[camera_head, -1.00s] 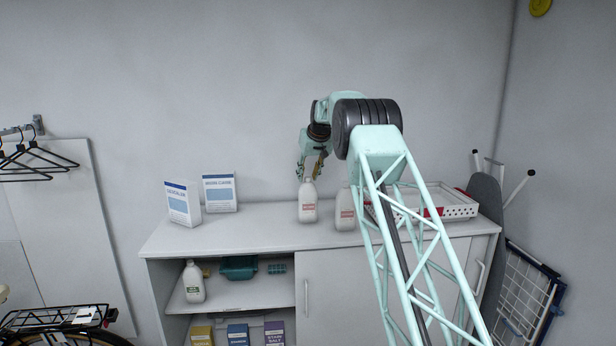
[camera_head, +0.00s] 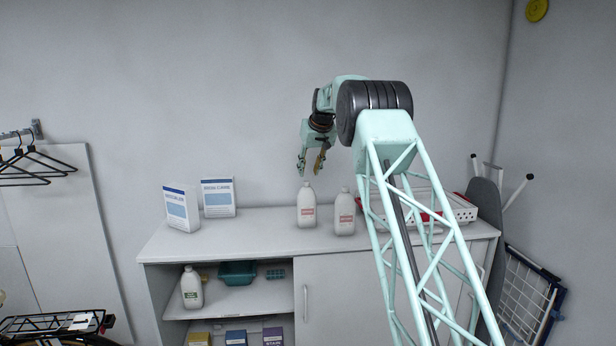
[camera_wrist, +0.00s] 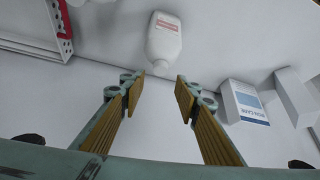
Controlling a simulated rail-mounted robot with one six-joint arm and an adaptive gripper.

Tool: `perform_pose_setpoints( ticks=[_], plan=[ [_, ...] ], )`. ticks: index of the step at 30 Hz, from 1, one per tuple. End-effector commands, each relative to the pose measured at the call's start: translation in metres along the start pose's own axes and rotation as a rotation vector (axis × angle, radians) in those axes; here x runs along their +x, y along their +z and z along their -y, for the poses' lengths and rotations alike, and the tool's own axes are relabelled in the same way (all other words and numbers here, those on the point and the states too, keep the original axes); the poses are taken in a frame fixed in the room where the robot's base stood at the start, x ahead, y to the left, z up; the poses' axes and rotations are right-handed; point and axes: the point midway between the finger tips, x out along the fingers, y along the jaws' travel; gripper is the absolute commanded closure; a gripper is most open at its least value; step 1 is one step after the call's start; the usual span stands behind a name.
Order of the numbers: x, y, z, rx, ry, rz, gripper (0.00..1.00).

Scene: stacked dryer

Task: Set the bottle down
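A white bottle with a red label (camera_head: 306,210) stands upright on the cabinet top (camera_head: 262,228). My gripper (camera_head: 311,170) is above it, clear of its cap. In the wrist view my gripper's fingers (camera_wrist: 160,88) are spread with nothing between them, and the bottle (camera_wrist: 163,42) lies beyond the fingertips. A similar white bottle (camera_head: 344,213) stands upright just to the right, apart from the first.
Two white-and-blue boxes (camera_head: 181,208) (camera_head: 218,198) stand on the cabinet top at the left. A white basket with red parts (camera_head: 460,209) sits at the right, partly behind my arm. Another bottle (camera_head: 191,288) is on the open shelf below. Cabinet top is clear between boxes and bottles.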

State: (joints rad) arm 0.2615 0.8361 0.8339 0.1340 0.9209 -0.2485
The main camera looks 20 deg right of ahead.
Motion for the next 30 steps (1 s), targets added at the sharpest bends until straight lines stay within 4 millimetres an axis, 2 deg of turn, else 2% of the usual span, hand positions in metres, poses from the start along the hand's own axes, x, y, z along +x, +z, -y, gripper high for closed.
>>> perform_pose_setpoints(
  ticks=[7,15,30],
  plan=[
    [-0.031,-0.001,0.000,0.000,0.001,-0.003,0.70],
    [-0.052,0.000,0.000,0.000,0.000,-0.001,0.70],
    [-0.057,0.000,0.000,0.000,0.000,-0.001,0.70]
  ],
)
